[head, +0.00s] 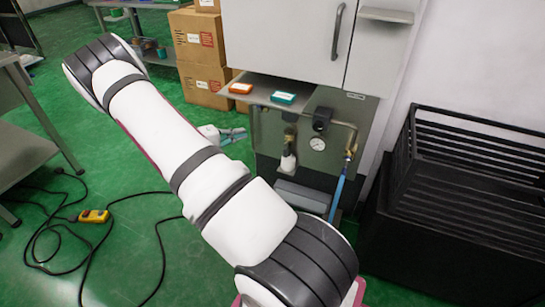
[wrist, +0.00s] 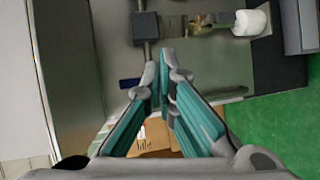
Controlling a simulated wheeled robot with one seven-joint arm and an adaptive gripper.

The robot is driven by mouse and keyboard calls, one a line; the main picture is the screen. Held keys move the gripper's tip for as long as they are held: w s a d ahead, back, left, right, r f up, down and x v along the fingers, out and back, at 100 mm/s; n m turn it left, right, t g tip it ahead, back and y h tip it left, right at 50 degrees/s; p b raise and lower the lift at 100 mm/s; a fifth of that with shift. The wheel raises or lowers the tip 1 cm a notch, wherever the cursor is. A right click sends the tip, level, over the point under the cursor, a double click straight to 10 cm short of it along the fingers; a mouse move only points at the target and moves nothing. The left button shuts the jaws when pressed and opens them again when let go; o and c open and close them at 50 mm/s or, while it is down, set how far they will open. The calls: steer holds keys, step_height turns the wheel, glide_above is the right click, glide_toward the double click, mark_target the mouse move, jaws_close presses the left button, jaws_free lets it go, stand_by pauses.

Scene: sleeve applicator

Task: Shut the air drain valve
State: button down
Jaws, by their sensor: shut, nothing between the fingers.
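The air fittings sit on a grey panel (head: 268,140) under the machine's ledge in the head view. They include a brass fitting (head: 290,135) above a white bowl (head: 288,162), a black regulator block (head: 322,118), a round gauge (head: 318,144) and a brass valve (head: 350,152) above a blue hose (head: 337,195). I cannot tell for sure which part is the air drain valve. My gripper (head: 242,134) is left of these fittings, apart from them. In the wrist view my gripper (wrist: 163,62) has its teal fingers shut and empty, with a dark block (wrist: 146,27), brass fitting (wrist: 201,25) and white bowl (wrist: 250,22) beyond.
An orange box (head: 240,88) and a teal box (head: 283,97) lie on the ledge (head: 262,91) above the fittings. A black slatted crate (head: 465,160) stands at right. Cardboard boxes (head: 198,60) stand behind. A cable and yellow box (head: 94,216) lie on the green floor.

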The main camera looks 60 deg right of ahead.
mark_target(286, 149)
steer(key=d+f+n+t+h+b, duration=0.1)
steer(key=d+f+b, duration=0.1)
steer(key=f, duration=0.7)
steer(key=d+f+n+t+h+b, duration=0.2)
steer(key=d+f, duration=0.1)
steer(key=f, duration=0.6)
steer(key=shift+d, duration=0.15)
steer(key=shift+d, duration=0.1)
steer(key=s+d+b, duration=0.3)
steer(key=s+d, duration=0.2)
steer(key=d, duration=0.5)
steer(key=shift+s, duration=0.3)
